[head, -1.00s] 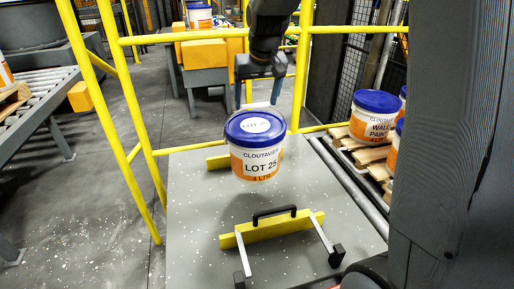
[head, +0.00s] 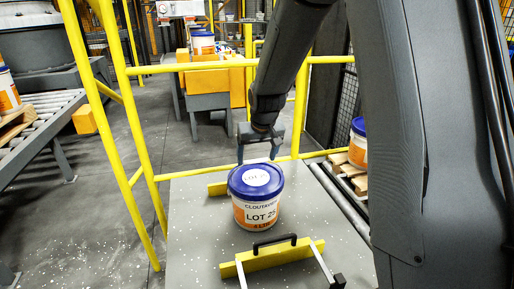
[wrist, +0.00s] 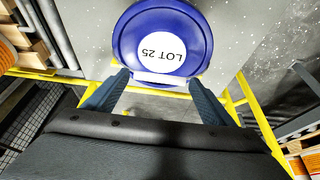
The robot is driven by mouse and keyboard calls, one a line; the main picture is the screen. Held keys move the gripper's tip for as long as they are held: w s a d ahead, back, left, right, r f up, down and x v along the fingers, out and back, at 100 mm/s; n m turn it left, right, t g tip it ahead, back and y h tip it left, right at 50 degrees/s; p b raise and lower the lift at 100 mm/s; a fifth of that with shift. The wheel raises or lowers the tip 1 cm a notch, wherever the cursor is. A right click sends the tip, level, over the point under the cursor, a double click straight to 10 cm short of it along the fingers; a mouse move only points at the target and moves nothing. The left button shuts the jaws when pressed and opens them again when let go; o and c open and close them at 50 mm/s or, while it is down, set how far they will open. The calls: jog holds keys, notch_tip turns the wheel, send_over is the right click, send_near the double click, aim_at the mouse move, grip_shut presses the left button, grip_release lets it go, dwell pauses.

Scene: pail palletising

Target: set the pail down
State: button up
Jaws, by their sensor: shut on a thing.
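The pail (head: 258,213) is white and orange with a blue lid and reads LOT 25. It is upright between two yellow bars, on or very close above the grey speckled plate (head: 200,255); any gap under it cannot be made out. My gripper (head: 258,161) is above and behind the lid, shut on the pail at its handle. In the wrist view, the blue lid (wrist: 125,38) lies beyond the fingertips of my gripper (wrist: 160,79), with a white strip of the handle between them. The near yellow bar (head: 270,259) hides none of the label.
The far yellow bar (head: 217,188) is partly behind the pail. A black handle (head: 275,240) stands on the near bar. Yellow railing (head: 210,67) runs behind the plate. Another pail (head: 358,145) stands on wood at the right. The plate's left part is bare.

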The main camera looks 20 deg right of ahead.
dwell(0.3)
jog(key=o, duration=2.1)
jog(key=shift+f, duration=0.15)
jog(key=b+v, duration=0.2)
jog(key=v, duration=1)
jog(key=s+f+g, duration=0.1)
jog(key=s+f, duration=0.3)
jog(key=s, duration=0.3)
jog(key=s+f+g, duration=0.1)
jog(key=s+f, duration=0.4)
jog(key=s, duration=0.2)
jog(key=s+f+g, duration=0.1)
jog(key=s+f, duration=0.3)
jog(key=s, duration=0.3)
jog(key=shift+s+d+f+g, duration=0.2)
jog(key=shift+s+f+g, duration=0.1)
jog(key=shift+s+f, duration=0.05)
